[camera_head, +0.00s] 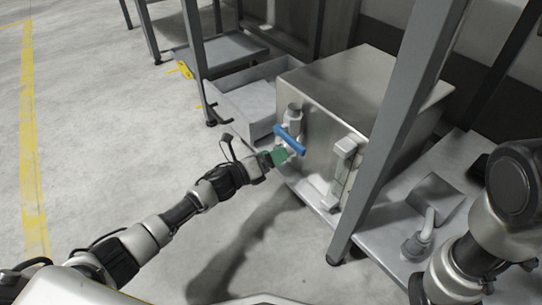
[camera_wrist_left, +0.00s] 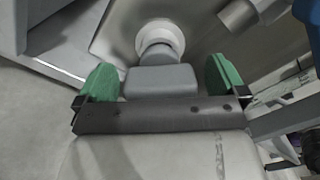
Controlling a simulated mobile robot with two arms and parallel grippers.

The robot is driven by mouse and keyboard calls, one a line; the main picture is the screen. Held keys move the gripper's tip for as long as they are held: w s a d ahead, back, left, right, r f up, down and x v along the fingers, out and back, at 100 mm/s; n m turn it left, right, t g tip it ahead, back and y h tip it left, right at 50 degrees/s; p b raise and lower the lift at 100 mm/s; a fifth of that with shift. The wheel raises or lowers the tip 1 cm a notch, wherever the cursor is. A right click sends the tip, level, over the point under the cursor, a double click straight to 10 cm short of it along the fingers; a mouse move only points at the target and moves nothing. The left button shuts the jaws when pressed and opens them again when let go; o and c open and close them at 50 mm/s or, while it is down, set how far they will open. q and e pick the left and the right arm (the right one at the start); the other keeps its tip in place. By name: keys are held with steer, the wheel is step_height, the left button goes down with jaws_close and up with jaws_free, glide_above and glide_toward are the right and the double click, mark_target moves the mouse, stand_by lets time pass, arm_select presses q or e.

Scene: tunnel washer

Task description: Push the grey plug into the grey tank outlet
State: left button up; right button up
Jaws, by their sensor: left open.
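The steel tank (camera_head: 360,85) stands at the centre right of the head view, with a blue-handled valve (camera_head: 290,139) on its front. My left gripper (camera_head: 279,157) is just below the blue handle, close to the tank front. In the left wrist view its green fingertips (camera_wrist_left: 162,78) are apart, one on each side of the grey plug (camera_wrist_left: 160,81), with a visible gap on the right. Behind the plug is the pale round ring of the grey tank outlet (camera_wrist_left: 173,30). The plug's stem lines up with the ring; its depth cannot be told. My right gripper is not in view.
A grey frame post (camera_head: 395,130) rises right of the tank front. An open metal tray (camera_head: 240,95) lies left of the tank. A low shelf (camera_head: 385,243) on the right holds a grey fitting (camera_head: 432,205). The floor to the left is clear.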

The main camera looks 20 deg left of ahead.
arm_select(q)
steer(key=p+v, duration=0.5)
steer(key=v, duration=0.5)
steer(key=shift+s+a, duration=0.25)
steer(key=shift+s, duration=0.05)
